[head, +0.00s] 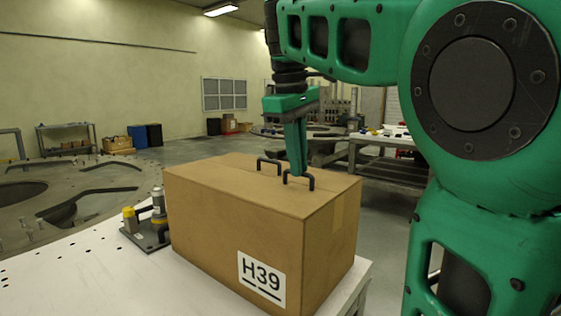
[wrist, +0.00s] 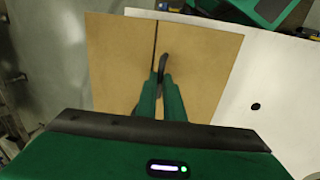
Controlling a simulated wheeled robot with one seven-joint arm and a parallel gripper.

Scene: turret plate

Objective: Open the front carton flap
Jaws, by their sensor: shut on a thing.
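The brown carton (head: 215,225) stands on the white table with its top flaps lying closed, a thin seam between them. The front carton flap (head: 240,187) lies flat and carries a dark handle (head: 312,183). A second dark handle (head: 269,161) stands on the flap behind it. My gripper (head: 300,174) points down from above, with its green fingers shut on the front flap's handle. In the wrist view the fingers (wrist: 161,90) close around the handle (wrist: 163,62), just right of the seam. The second handle cannot be made out there.
A small metal fixture with a yellow part (head: 130,216) stands close to the carton's left side. The white table (head: 110,280) is bare at the front left. A round turret plate (head: 40,200) lies farther left. Another bench (head: 385,165) stands behind on the right.

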